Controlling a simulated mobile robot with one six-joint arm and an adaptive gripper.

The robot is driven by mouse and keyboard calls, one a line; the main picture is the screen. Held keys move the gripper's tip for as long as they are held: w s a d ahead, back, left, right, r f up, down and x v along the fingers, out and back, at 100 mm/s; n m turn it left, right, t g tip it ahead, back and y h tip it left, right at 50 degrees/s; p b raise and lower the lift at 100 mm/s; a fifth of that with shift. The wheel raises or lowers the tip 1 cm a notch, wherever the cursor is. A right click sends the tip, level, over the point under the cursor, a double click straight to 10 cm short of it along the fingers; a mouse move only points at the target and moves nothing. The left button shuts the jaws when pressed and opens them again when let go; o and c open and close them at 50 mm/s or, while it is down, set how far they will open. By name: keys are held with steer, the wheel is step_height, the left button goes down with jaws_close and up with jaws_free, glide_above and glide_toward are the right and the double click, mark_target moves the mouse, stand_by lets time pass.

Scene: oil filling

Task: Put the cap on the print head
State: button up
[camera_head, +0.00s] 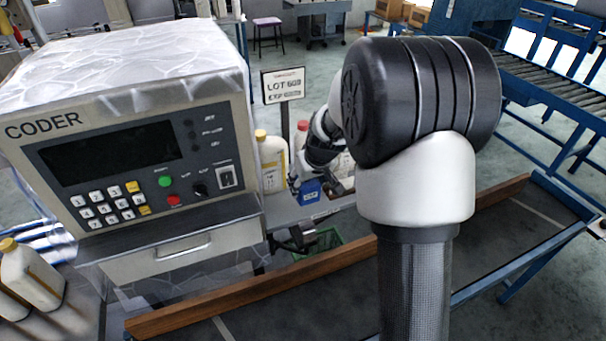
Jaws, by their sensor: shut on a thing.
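My gripper (308,178) shows small and dark beyond my arm, pointing down at the shelf beside the coder. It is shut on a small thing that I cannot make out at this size. A blue box (310,191) shows right below the fingers; I cannot tell whether they touch. A dark fitting (300,237) sticks out below the shelf edge, above the conveyor, and may be the print head. I cannot make out the cap.
The coder cabinet (60,125) stands at left. A yellow-capped bottle (272,162) and a red-capped bottle (301,137) stand on the shelf by the LOT sign (283,86). The wooden conveyor rail (250,291) runs across below. A green crate (318,243) sits beyond it.

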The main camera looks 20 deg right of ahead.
steer(key=s+a+f+b, duration=0.1)
steer(key=s+f+b, duration=0.1)
steer(key=s+f, duration=0.15)
steer(key=b, duration=0.3)
glide_above(307, 226)
steer(key=shift+f, duration=2.05)
step_height(307, 226, down, 6)
steer(key=b, duration=0.6)
steer(key=o, duration=1.1)
steer(key=v, duration=1.2)
